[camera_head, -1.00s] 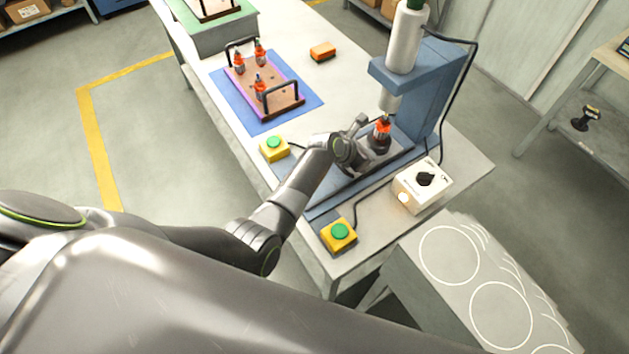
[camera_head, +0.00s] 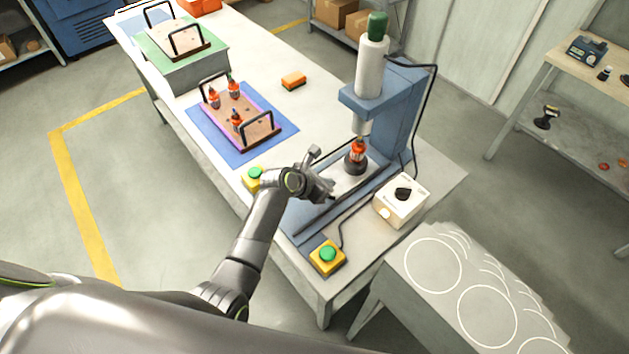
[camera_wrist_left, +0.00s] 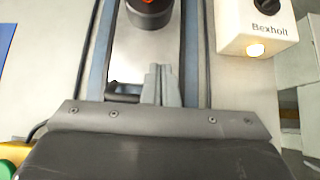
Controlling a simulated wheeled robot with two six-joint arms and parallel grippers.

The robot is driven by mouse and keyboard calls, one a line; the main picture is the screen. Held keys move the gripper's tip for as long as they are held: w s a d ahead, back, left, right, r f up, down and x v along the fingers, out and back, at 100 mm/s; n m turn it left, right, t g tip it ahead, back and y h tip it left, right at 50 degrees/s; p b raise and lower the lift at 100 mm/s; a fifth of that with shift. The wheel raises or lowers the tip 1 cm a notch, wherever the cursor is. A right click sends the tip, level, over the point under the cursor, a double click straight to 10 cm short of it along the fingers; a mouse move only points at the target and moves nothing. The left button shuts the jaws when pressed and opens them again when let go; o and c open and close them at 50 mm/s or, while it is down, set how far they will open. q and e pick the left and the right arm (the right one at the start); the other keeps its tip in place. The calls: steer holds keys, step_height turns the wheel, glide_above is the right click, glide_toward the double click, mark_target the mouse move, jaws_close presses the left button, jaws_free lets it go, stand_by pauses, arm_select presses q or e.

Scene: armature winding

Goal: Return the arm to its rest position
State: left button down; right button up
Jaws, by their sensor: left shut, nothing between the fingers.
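My left arm comes in from the lower left of the head view. Its gripper (camera_head: 329,193) is over the base of the blue press, to the left of the armature, and is shut and empty. In the left wrist view the shut fingers (camera_wrist_left: 161,84) are in front of a dark round holder (camera_wrist_left: 149,12), apart from it. An orange armature (camera_head: 358,151) stands upright in that dark holder (camera_head: 355,166) under the press head. My right gripper is not in view.
The blue press (camera_head: 398,115) stands on the table. A white control box (camera_head: 401,203) with a lit lamp and two green-button boxes (camera_head: 327,257) are close by. A tray (camera_head: 254,130) with several armatures lies on a blue mat. An orange sponge (camera_head: 293,81) lies behind.

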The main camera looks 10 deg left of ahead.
arm_select(q)
steer(key=v, duration=0.5)
steer(key=shift+s+a, duration=0.1)
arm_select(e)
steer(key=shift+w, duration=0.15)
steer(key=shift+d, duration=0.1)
